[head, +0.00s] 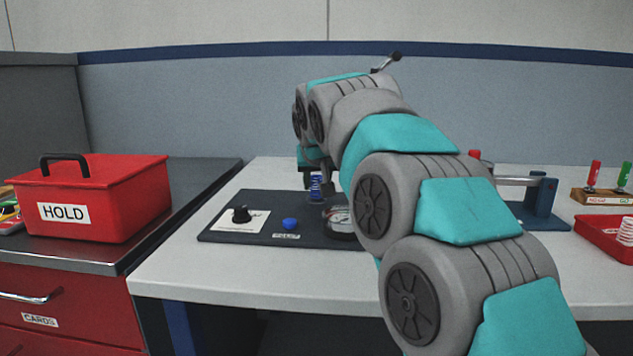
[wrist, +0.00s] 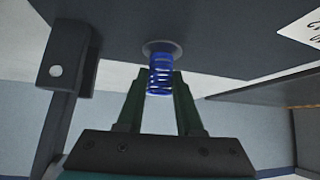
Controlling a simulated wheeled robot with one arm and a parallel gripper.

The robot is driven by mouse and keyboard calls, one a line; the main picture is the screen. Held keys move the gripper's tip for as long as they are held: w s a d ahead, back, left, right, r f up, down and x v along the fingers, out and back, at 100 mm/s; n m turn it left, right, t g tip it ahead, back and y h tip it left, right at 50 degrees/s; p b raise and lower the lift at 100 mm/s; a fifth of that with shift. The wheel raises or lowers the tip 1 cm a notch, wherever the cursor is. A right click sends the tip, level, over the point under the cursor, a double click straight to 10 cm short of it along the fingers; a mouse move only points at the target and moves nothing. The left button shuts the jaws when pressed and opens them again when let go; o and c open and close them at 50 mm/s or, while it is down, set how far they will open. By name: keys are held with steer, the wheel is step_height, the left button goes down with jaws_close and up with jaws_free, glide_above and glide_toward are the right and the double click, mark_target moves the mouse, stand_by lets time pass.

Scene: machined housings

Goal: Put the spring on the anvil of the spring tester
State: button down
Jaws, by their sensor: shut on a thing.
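The blue coil spring (head: 315,187) shows in the head view below my gripper (head: 315,170), above the dark mat. In the wrist view the spring (wrist: 160,75) sits between the two dark green fingers of my gripper (wrist: 160,88), which is shut on it. The spring's far end is at a round grey disc (wrist: 163,47), which looks like the anvil. I cannot tell whether the spring touches it. A dark post (wrist: 68,60) of the tester stands at the left of the wrist view. My arm hides most of the tester in the head view.
A red HOLD box (head: 90,195) stands left on the dark counter. At right are a blue fixture (head: 541,196) and a red tray (head: 590,232).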

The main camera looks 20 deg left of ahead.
steer(key=c, duration=1)
jaws_free()
steer(key=shift+f, duration=0.15)
steer(key=o, duration=0.4)
steer(key=shift+o, duration=0.2)
steer(key=shift+s+r, duration=0.1)
steer(key=shift+r, duration=0.15)
steer(key=v, duration=1.1)
steer(key=shift+s+r+b, duration=0.25)
steer(key=shift+s+b, duration=0.05)
steer(key=shift+b, duration=0.05)
steer(key=shift+d, duration=0.1)
